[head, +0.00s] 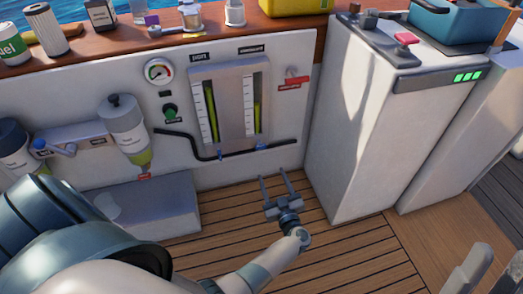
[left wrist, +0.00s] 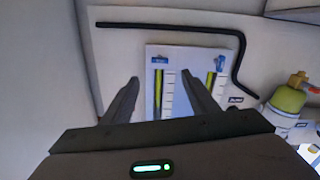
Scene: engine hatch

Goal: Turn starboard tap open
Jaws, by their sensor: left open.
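The starboard tap (head: 261,146) is a small blue handle under the right-hand sight gauge on the white panel. In the left wrist view, where the panel appears upside down, it is the blue piece (left wrist: 160,60) at the left gauge. The port tap (head: 220,152) is a similar blue handle under the left gauge. My left gripper (head: 274,176) is open and empty, a little below the starboard tap in the head view, with fingers pointing toward the panel. How the handle is turned is too small to tell. Part of my right gripper (head: 483,272) shows at the lower right edge.
A black hose (head: 283,143) runs under the gauges. A filter bowl (head: 124,135) and a grey step (head: 155,210) stand left. A white cabinet (head: 350,130) bounds the right side. A red-labelled switch (head: 292,80) sits above. The wooden deck is clear.

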